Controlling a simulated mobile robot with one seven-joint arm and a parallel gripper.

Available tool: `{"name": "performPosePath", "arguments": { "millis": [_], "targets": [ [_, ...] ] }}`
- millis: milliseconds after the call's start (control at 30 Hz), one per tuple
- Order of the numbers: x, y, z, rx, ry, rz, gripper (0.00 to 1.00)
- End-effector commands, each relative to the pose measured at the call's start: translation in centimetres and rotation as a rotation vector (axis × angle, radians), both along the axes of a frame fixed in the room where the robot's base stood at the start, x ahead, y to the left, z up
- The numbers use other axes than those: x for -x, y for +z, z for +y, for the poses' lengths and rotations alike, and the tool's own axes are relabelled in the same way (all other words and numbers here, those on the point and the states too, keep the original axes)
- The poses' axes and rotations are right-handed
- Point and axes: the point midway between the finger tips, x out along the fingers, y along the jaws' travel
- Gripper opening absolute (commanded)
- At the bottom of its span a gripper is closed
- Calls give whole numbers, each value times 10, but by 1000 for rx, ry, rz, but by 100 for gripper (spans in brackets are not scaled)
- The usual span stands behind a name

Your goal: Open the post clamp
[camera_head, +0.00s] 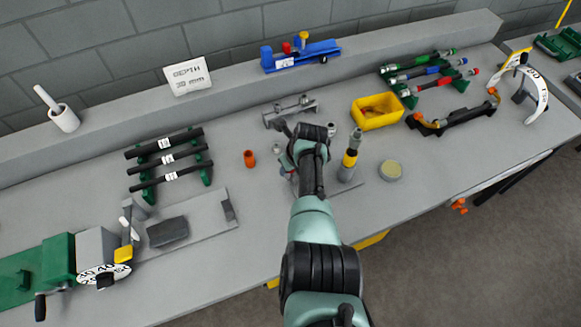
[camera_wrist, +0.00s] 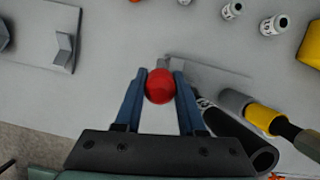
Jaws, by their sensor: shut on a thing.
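My gripper (camera_wrist: 160,88) has its two blue fingers closed on the sides of a round red knob (camera_wrist: 160,86) in the wrist view. I take the knob to be part of the post clamp; a grey base plate (camera_wrist: 210,76) shows just behind it. A dark, tilted-looking post with a grey collar and a yellow band (camera_wrist: 262,117) is right of the fingers. It also shows in the head view, upright with its yellow band (camera_head: 349,161), just right of my wrist. My arm hides the knob and most of the clamp in the head view.
A yellow bin (camera_head: 377,112) and a round, pale yellow-green disc (camera_head: 390,170) are right of the post. An orange cylinder (camera_head: 250,158) stands to the left. Several black rods (camera_head: 168,158) lie on green racks farther left. Small white fittings (camera_wrist: 273,24) stand behind the clamp.

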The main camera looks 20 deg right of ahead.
Motion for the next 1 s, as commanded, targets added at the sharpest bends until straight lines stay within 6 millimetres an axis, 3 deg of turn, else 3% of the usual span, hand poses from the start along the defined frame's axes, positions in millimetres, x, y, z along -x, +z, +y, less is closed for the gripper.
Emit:
{"name": "performPosePath", "arguments": {
  "millis": [433,467,600,1000],
  "targets": [
    [0,0,1,-1,0,9,0],
    [0,0,1,-1,0,9,41],
    [0,0,1,-2,0,8,66],
    [1,4,0,0,0,7,69]
  ]
}}
